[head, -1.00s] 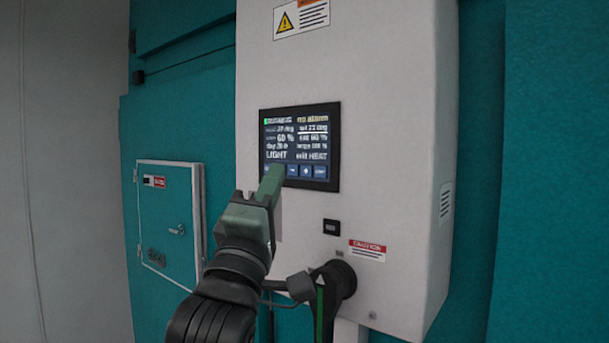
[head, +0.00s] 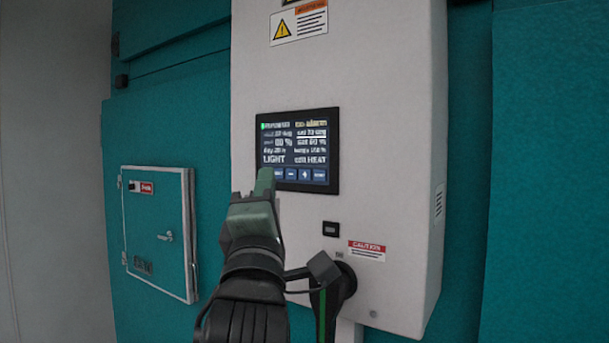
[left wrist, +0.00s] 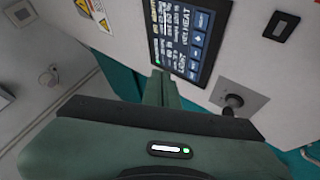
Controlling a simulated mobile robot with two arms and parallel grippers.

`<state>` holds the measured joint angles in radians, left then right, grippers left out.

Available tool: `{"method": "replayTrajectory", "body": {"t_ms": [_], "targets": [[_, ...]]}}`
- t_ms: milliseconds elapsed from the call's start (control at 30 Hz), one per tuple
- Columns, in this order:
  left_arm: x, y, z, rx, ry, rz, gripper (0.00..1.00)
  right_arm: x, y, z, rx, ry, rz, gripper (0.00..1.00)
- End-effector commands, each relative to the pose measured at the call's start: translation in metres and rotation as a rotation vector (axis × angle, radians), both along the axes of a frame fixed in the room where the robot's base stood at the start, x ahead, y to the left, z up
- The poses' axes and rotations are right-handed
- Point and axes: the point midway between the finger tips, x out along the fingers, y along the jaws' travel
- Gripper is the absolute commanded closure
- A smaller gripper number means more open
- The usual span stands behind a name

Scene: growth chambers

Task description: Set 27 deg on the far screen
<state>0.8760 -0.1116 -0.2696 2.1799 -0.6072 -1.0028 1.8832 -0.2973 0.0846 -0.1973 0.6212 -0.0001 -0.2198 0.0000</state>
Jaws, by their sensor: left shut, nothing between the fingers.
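The screen (head: 298,150) is a dark panel on a pale control box, lit with rows of text and a row of blue buttons along its bottom. The text is blurred; I make out "LIGHT", "HEAT" and "alarm". The set-temperature digits are too blurred to read surely. My left gripper (head: 264,180) is shut and empty, its fingertips in front of the screen's lower left corner. Whether they touch it I cannot tell. In the left wrist view the shut fingers (left wrist: 160,88) point toward the edge of the screen (left wrist: 185,35). My right gripper is not in view.
The pale control box (head: 400,200) stands on a teal wall. A small teal hatch door (head: 157,230) is at the left.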

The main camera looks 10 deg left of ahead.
Motion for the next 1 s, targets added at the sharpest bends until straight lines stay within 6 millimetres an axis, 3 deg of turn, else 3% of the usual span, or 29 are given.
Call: {"method": "replayTrajectory", "body": {"t_ms": [267,500,1000], "targets": [[0.039,-0.013,0.001,0.005,0.002,0.003,1.00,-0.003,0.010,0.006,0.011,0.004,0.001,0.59],[0.060,-0.022,-0.001,-0.001,0.000,-0.001,1.00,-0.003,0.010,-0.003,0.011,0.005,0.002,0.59],[0.065,-0.024,0.001,0.000,-0.001,0.000,1.00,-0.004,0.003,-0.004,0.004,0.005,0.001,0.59]]}}
